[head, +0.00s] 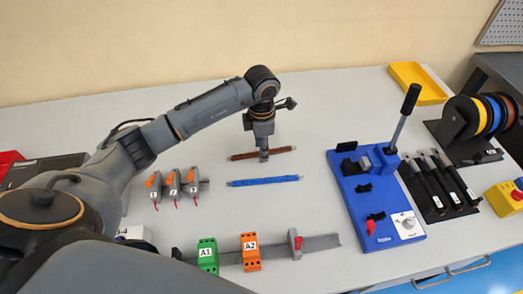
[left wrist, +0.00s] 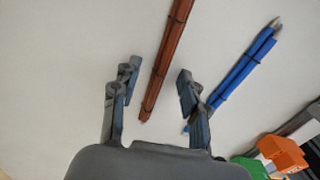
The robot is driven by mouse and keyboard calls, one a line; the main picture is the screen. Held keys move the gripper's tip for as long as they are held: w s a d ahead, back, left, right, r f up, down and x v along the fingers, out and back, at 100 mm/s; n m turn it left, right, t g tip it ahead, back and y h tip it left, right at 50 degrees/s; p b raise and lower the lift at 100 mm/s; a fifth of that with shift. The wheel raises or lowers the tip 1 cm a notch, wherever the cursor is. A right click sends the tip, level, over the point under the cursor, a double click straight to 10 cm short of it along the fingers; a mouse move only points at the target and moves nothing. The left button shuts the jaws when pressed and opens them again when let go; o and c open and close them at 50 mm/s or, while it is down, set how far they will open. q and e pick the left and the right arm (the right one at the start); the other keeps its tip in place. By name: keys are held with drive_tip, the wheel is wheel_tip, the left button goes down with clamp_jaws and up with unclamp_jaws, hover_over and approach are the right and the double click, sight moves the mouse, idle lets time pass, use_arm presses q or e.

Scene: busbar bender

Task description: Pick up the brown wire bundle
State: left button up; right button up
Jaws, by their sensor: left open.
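The brown wire bundle (head: 279,151) lies on the white table in the head view, with the blue wire bundle (head: 264,181) just in front of it. My left gripper (head: 264,156) is over the brown bundle, pointing down, and covers part of it. In the left wrist view the brown bundle (left wrist: 166,58) runs up between the two open fingers of my left gripper (left wrist: 157,88), its near end close to them. The blue bundle (left wrist: 240,72) lies to the right of the fingers. I cannot tell the exact height of the fingertips above the table. My right gripper is not in view.
A blue bending tool (head: 365,210) with a lever stands to the right. Several grey clamps with orange tops (head: 173,184) are at the left. Green A1 (head: 207,256) and orange A2 (head: 250,252) blocks sit on a rail in front. Wire spools (head: 487,116) and a yellow tray (head: 418,82) are farther right.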

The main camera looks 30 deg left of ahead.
use_arm(q)
drive_tip(key=shift+f, duration=0.1)
drive_tip(key=shift+c, duration=0.2)
clamp_jaws()
